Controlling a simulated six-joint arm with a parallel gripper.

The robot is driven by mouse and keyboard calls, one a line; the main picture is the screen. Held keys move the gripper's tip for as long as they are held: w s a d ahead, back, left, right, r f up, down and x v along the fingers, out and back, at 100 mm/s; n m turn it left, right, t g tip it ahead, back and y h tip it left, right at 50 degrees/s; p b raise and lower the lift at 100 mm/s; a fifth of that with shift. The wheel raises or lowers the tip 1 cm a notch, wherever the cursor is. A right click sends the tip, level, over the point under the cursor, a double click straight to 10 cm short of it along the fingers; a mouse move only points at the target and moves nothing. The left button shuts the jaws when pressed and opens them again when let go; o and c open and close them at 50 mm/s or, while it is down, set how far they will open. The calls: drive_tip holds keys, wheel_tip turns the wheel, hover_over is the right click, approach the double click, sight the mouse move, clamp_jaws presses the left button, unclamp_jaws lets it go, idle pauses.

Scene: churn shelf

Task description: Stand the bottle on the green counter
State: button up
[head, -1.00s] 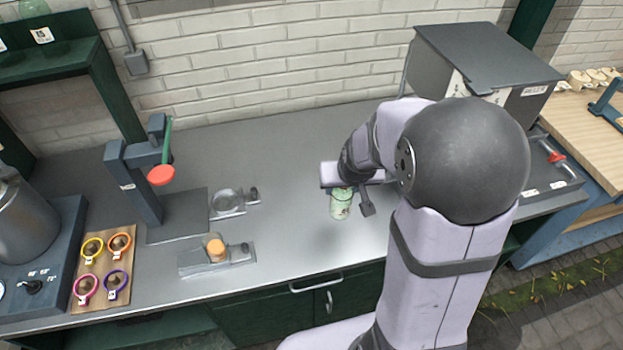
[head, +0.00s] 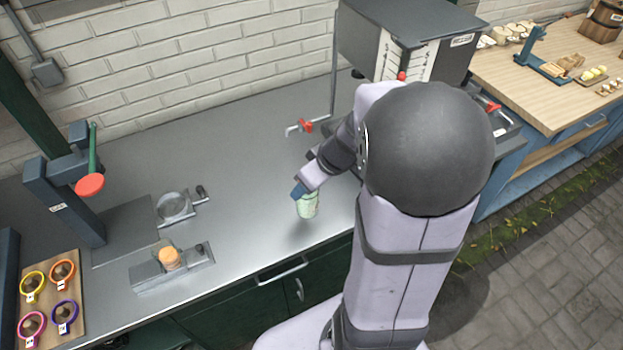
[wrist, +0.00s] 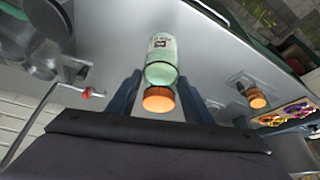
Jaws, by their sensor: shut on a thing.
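The bottle (head: 308,207) is pale green with a label. In the wrist view the bottle (wrist: 162,60) shows an orange cap between the two fingers. My gripper (wrist: 158,92) is shut on the bottle near its cap end, and the gripper (head: 301,190) also shows in the head view. The bottle appears held above the metal top, with a dark shadow below it. A counter (head: 235,225) with a bare grey metal top and dark green cabinet front lies beneath. No other green counter is clear in the head view.
A press stand with a red disc (head: 90,185), a slide with an orange piece (head: 169,258) and a board of coloured rings (head: 48,300) are at left. A red-handled tap (head: 304,127) and grey machine (head: 405,45) stand behind. A wooden-topped blue counter (head: 535,80) is at right.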

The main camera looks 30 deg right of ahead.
sight(297, 202)
drive_tip(key=a+n+y, duration=0.1)
drive_tip(key=n, duration=0.1)
drive_tip(key=a+r+n+g+y, duration=0.1)
drive_tip(key=a+n, duration=0.1)
drive_tip(key=n, duration=0.1)
drive_tip(key=shift+a+r, duration=0.15)
drive_tip(key=shift+f+b, duration=1.15)
drive_tip(key=shift+f, duration=0.85)
drive_tip(key=shift+b, duration=0.3)
drive_tip(key=shift+f, duration=0.1)
drive_tip(key=shift+f+b, duration=0.45)
drive_tip(key=shift+b, duration=0.4)
drive_tip(key=shift+f+b, duration=0.85)
drive_tip(key=shift+b, duration=0.85)
